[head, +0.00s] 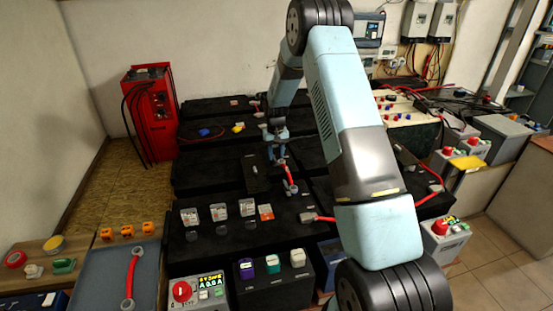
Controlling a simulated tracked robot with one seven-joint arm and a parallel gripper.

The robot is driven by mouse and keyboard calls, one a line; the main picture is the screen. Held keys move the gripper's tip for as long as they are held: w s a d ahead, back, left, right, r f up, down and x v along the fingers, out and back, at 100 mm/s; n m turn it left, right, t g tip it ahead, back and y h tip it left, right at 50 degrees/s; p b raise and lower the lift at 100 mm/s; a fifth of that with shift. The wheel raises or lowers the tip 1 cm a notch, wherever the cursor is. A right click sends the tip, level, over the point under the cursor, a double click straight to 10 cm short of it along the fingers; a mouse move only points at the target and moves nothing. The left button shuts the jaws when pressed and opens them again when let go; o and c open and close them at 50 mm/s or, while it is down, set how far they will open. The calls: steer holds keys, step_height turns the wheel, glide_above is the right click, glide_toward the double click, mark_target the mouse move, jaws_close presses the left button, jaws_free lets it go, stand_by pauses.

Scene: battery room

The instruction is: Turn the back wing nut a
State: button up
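My gripper (278,158) points down over the black battery tops, near the middle of the head view. Its fingers are small and dark here, and I cannot tell whether they are open or shut. A short red cable (289,177) with grey lugs runs just below the fingertips; whether they touch it is unclear. A small light fitting (255,170) lies on a dark plate left of the gripper. No wing nut can be made out with certainty; the back one may be hidden by my arm or too small to see.
Black batteries (210,175) fill the middle. Clear small boxes (219,208) stand in front of the gripper. A red charger (150,112) stands at the back left. A grey tray (95,280) holds a red cable (132,278). My arm covers much of the right side.

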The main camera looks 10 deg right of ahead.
mark_target(274, 160)
steer(key=shift+f, duration=1.25)
jaws_close()
steer(key=shift+d, duration=0.1)
